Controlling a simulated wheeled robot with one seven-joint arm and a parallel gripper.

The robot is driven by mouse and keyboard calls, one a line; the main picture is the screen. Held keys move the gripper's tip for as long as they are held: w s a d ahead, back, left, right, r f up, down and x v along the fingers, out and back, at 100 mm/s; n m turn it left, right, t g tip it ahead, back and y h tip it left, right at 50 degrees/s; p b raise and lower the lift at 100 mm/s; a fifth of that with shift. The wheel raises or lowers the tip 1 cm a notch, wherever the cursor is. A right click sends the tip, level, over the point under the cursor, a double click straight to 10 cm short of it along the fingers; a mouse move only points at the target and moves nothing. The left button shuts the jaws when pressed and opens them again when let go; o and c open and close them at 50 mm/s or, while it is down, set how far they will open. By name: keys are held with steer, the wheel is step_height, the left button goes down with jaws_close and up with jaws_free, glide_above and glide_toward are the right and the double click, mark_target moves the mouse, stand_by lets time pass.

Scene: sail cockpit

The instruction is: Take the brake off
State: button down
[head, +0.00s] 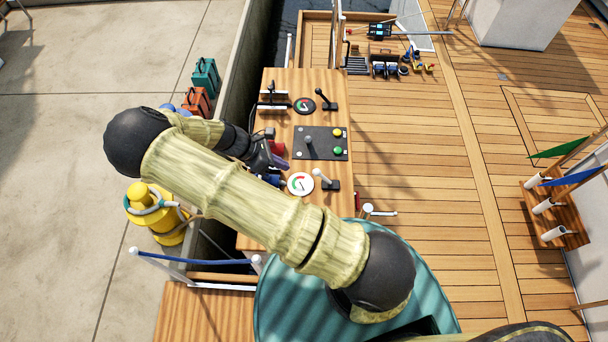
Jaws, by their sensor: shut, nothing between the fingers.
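A wooden console (240,240) carries the controls. A black-handled lever (325,101) stands beside an upper round dial (303,105). A white-handled lever (323,178) stands beside a lower round dial (300,184). Between them a dark panel (325,155) holds a grey-knobbed stick (308,140), a yellow button (337,132) and a green button (338,151). No readable label tells which control is the brake. My gripper (284,165) is shut and empty over the console's left part, left of the panel. My arm partly hides it and the console's lower left.
A black fitting (272,98) stands on the console's upper left. Red (277,147) and blue (270,181) parts show close around my gripper. A teal round surface (285,310) lies below. Clear wooden deck (420,150) extends right of the console.

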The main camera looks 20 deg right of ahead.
mark_target(323, 177)
steer(key=shift+w+f, duration=0.1)
stand_by(0.3)
steer(key=p+x, duration=0.1)
steer(key=x, duration=0.9)
steer(key=shift+w+a, duration=0.1)
steer(key=shift+a, duration=0.05)
